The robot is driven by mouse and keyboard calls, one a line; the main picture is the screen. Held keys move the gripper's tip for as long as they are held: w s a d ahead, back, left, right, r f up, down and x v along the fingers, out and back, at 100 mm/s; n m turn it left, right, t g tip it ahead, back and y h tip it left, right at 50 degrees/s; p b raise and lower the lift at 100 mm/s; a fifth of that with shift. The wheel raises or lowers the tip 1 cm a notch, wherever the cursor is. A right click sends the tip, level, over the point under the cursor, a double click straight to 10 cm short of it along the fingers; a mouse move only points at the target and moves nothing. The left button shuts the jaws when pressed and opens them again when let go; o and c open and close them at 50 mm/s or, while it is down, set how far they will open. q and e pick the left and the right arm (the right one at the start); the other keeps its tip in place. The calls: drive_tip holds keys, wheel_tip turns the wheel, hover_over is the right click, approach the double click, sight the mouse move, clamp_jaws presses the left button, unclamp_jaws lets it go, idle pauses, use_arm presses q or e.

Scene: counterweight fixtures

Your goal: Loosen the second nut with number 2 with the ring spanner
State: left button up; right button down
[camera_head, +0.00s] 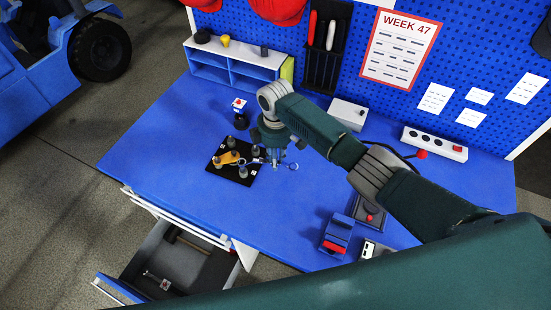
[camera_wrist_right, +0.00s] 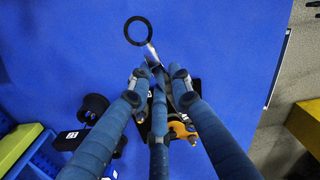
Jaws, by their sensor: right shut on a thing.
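The black fixture plate (camera_head: 233,177) lies on the blue bench in the head view. It carries an orange part (camera_head: 227,158), several grey posts or nuts and small white tags, whose numbers are too small to read. My right gripper (camera_head: 274,160) is at the plate's right edge, pointing down, shut on the ring spanner (camera_head: 292,166). One ring of the spanner sticks out to the right, clear of the plate. In the right wrist view this ring (camera_wrist_right: 138,31) shows beyond the three fingertips (camera_wrist_right: 158,75); the fingers hide the other end and much of the plate. My left gripper is out of view.
A small dark stand (camera_head: 240,119) with a white-and-red top is behind the plate. A blue-and-white shelf (camera_head: 235,70) stands at the back. A power strip (camera_head: 435,144) and a blue-and-red device (camera_head: 337,235) are on the right. An open drawer (camera_head: 180,262) juts out in front.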

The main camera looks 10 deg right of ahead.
drive_tip(key=shift+r, duration=0.15)
drive_tip(key=shift+r+p, duration=0.75)
drive_tip(key=shift+r, duration=0.65)
